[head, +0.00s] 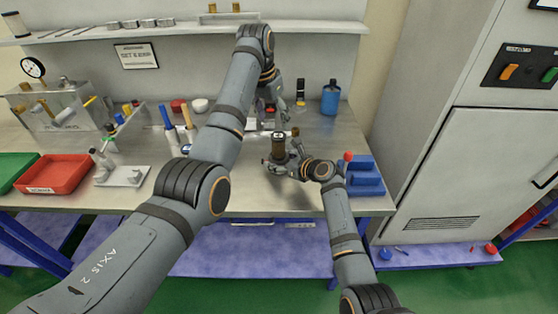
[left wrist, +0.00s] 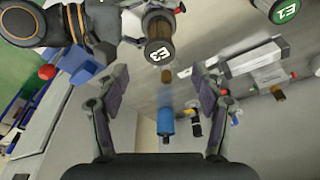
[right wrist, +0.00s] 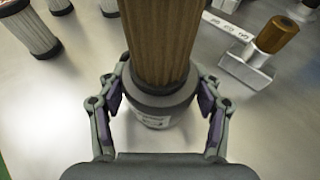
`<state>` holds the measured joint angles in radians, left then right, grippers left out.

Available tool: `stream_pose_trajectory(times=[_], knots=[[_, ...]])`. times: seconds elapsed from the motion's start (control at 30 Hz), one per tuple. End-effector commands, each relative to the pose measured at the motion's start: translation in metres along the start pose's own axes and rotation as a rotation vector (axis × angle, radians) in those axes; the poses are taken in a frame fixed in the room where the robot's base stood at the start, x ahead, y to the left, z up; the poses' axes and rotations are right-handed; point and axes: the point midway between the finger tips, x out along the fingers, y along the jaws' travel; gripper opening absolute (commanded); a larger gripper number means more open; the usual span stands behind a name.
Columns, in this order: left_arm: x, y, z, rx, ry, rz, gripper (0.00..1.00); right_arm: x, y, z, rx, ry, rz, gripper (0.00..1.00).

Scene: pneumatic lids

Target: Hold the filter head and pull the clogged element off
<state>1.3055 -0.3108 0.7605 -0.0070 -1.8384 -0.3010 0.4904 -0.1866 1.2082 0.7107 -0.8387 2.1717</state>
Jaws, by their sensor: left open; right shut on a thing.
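A brown pleated element (right wrist: 160,40) stands upright on the grey filter head (right wrist: 160,105) in the right wrist view. Its dark end cap, marked E3, faces the left wrist camera (left wrist: 158,52). In the head view the element (head: 278,148) stands near the front middle of the bench. My right gripper (head: 290,168) is shut on the filter head from the right; its fingers (right wrist: 162,98) sit on either side of it. My left gripper (head: 270,107) is open and empty, behind and above the element. Its spread fingers show in the left wrist view (left wrist: 160,92), apart from the element.
Blue bins (head: 366,180) stand right of the filter head, a blue bottle (head: 330,97) behind. A red tray (head: 55,173) and a gauge rig (head: 58,105) are at left. Several other elements (right wrist: 35,30) stand nearby. A shelf (head: 180,27) runs along the wall.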

Motion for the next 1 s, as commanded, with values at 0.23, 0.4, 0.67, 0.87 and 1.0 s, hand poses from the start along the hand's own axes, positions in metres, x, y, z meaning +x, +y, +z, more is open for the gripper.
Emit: stream_pose_trajectory(times=[0.23, 0.4, 0.67, 0.87, 1.0], knots=[[0.032, 0.001, 0.001, 0.001, -0.003, 0.002, 0.68, 0.0, 0.0, 0.0, 0.0, 0.0, 0.001, 0.23], [0.059, 0.001, 0.001, 0.001, -0.003, 0.002, 0.68, 0.0, 0.0, 0.0, 0.0, 0.0, 0.001, 0.23], [0.085, 0.0, 0.0, 0.002, 0.0, 0.001, 0.68, 0.0, 0.0, 0.0, 0.0, 0.0, 0.001, 0.23], [0.088, 0.0, 0.0, 0.002, 0.001, 0.001, 0.68, 0.0, 0.0, 0.0, 0.0, 0.0, 0.001, 0.23], [0.088, 0.0, 0.0, 0.002, 0.001, 0.001, 0.68, 0.0, 0.0, 0.0, 0.0, 0.0, 0.001, 0.23]])
